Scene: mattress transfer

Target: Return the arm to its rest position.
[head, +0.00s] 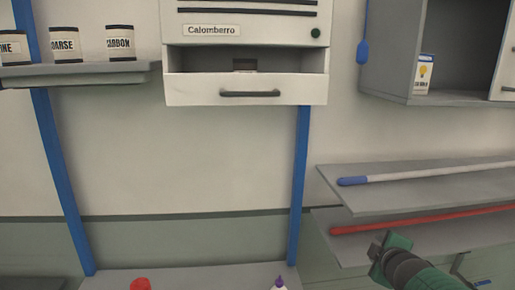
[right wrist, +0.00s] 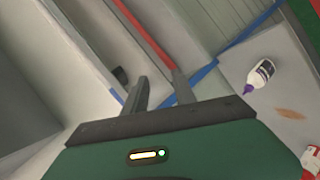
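My right gripper (head: 379,250) is at the lower right of the head view, in front of the shelves with the poles. In the right wrist view its two fingers (right wrist: 160,92) stand apart with nothing between them. The green right arm (head: 432,278) comes in from the bottom right corner. My left gripper and left arm are not in view.
Two grey shelves hold a white pole (head: 430,172) with a blue end and a red pole (head: 430,216). A drawer unit (head: 190,92) labelled Calomberro hangs centrally, its drawer open. Cans (head: 65,44) stand on the left shelf. A purple-capped bottle (head: 279,285) stands below.

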